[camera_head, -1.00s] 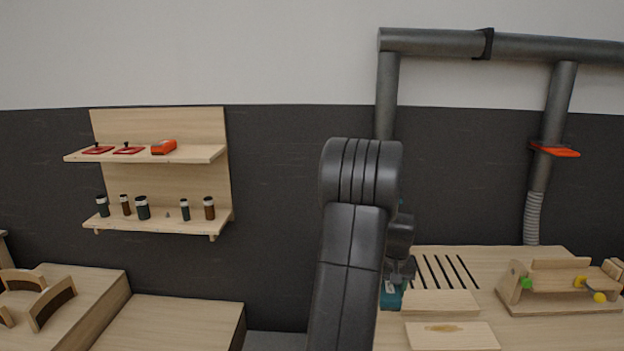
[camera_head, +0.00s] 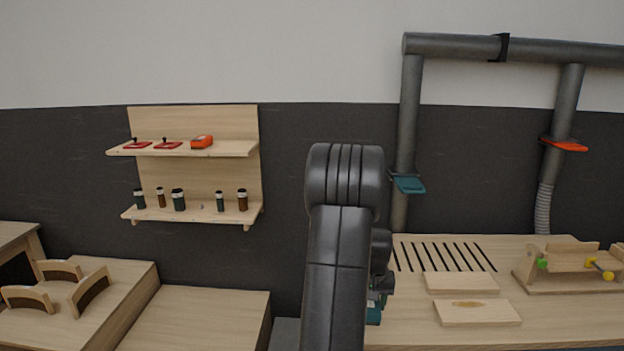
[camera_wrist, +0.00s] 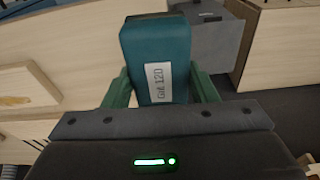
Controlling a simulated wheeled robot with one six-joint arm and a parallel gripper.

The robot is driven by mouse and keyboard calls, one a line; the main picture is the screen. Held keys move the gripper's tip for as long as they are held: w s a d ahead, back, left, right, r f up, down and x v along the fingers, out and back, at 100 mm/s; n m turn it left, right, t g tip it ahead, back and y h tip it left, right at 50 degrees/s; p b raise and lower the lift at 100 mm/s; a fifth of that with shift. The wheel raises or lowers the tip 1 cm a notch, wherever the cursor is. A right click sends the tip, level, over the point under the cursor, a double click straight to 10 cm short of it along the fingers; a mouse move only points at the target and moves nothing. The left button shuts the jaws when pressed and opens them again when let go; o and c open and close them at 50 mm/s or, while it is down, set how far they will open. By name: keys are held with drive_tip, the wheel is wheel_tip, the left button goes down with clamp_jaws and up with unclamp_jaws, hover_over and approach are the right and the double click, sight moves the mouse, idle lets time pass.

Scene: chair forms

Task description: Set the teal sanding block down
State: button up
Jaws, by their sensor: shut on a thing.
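The teal sanding block (camera_wrist: 156,50) fills the upper middle of the wrist view, with a white label reading "Grit 120". My gripper (camera_wrist: 160,88) has its green fingers shut on the block's two sides. In the head view my dark arm hides most of the gripper (camera_head: 378,292). A small teal part of the block (camera_head: 373,316) shows beside the arm, at the left edge of the slatted bench (camera_head: 410,335). I cannot tell from this view whether the block touches anything.
Two pale boards (camera_head: 462,283) and a wooden jig (camera_head: 570,270) with green and yellow knobs are on the bench. A wall shelf (camera_head: 190,150) holds tools and bottles. Curved wooden parts (camera_head: 88,292) stand at left. A low wooden surface (camera_head: 200,318) is clear.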

drive_tip(key=s+a+f, duration=0.2)
drive_tip(key=a+f, duration=0.3)
drive_tip(key=a, duration=0.3)
drive_tip(key=s+a+f+n, duration=0.1)
drive_tip(key=s+a+f, duration=0.2)
drive_tip(key=a+f, duration=0.2)
drive_tip(key=a, duration=0.3)
drive_tip(key=shift+f, duration=0.15)
drive_tip(key=shift+a, duration=0.1)
